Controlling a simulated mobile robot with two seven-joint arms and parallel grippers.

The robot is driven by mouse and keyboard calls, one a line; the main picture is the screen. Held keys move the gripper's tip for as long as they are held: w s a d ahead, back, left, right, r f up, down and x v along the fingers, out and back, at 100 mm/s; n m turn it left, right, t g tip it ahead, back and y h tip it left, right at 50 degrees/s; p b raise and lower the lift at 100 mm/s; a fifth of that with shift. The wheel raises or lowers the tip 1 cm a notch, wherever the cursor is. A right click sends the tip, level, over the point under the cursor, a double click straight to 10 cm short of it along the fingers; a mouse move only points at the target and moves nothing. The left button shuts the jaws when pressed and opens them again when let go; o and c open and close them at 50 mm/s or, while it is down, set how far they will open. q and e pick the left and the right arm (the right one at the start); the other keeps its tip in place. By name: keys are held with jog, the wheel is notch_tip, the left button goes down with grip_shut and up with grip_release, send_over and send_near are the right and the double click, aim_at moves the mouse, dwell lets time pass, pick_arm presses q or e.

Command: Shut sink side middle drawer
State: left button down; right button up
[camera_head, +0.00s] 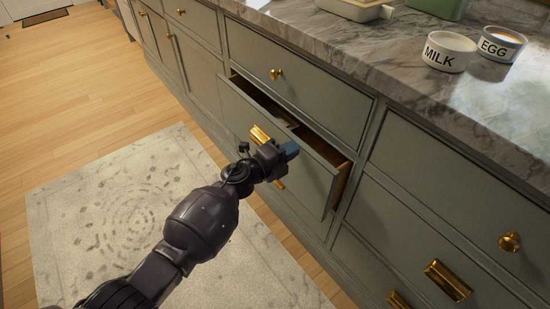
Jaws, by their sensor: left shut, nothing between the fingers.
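The middle drawer (318,181) is in the grey-green cabinet, below a shut top drawer with a round brass knob. It stands partly open, with a dark gap along its top and its wooden side showing at the right end. Its brass cup handle (260,135) shows just behind my wrist. My left gripper (291,149) is shut and empty, in front of the drawer face near its upper edge. I cannot tell whether it touches the face. The arm hides part of the drawer front. My right gripper is not in view.
A marble counter (390,75) runs above the drawers, holding a MILK bowl (449,51), an EGG bowl (502,43) and a white dish (355,9). The drawers at the right (465,200) look shut. A pale rug (130,210) lies on the open wooden floor at left.

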pick_arm(q)
jog(key=shift+x, duration=1.15)
jog(key=shift+w+d, duration=0.1)
jog(key=shift+d, duration=0.05)
